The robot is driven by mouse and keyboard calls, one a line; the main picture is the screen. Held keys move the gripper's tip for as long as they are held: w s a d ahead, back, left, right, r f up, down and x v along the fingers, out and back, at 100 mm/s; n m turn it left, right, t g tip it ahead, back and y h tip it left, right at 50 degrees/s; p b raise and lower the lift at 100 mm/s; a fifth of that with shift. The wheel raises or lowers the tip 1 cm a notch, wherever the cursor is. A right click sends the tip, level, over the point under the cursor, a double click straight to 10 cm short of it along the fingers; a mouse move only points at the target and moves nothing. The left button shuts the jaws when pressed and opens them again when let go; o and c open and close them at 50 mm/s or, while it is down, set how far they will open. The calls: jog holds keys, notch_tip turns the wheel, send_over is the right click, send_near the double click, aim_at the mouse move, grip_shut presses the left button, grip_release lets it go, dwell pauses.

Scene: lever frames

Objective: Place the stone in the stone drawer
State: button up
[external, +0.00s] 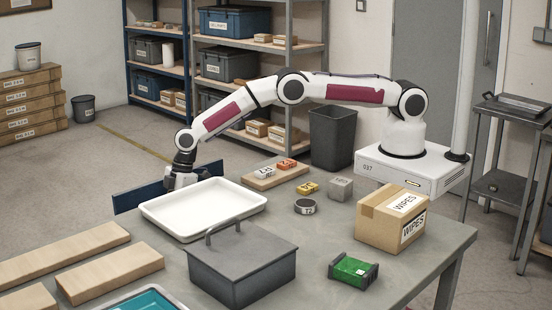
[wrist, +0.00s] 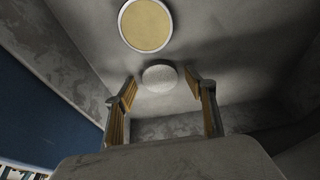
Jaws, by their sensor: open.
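My gripper (external: 180,182) is at the far left of the table, behind the white tray, in the external view. In the wrist view its two yellow-padded fingers (wrist: 161,84) are apart. A pale grey, rounded thing (wrist: 159,74), which looks like the stone, lies just beyond the fingertips and between their lines. I cannot tell whether they touch it. The stone is not visible in the external view. I cannot make out a stone drawer for certain in either view.
A yellow disc with a pale rim (wrist: 146,24) lies beyond the stone. A white tray (external: 203,232), a grey handled box (external: 243,275), a carton (external: 380,225) and a blue panel (external: 135,198) are nearby. Small blocks stand at the table's back.

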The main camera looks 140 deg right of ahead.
jog(key=v, duration=1.2)
dwell(0.3)
jog(key=shift+r, duration=0.2)
dwell(0.6)
jog(key=a+r, duration=0.9)
jog(key=r, duration=0.6)
jog(key=s+a+r+t, duration=0.1)
jog(key=s+a+r, duration=0.9)
jog(key=a+r, duration=0.25)
jog(key=s+a+r, duration=0.4)
jog(key=s+a, duration=0.7)
jog(key=s, duration=0.3)
jog(key=s+a+f, duration=0.2)
jog(key=s, duration=0.6)
jog(key=s+a+f+t, duration=0.1)
jog(key=s+a+f, duration=0.1)
jog(key=s, duration=0.6)
jog(key=shift+s+a+f, duration=0.15)
jog(key=shift+s+a, duration=0.2)
jog(key=shift+a, duration=0.1)
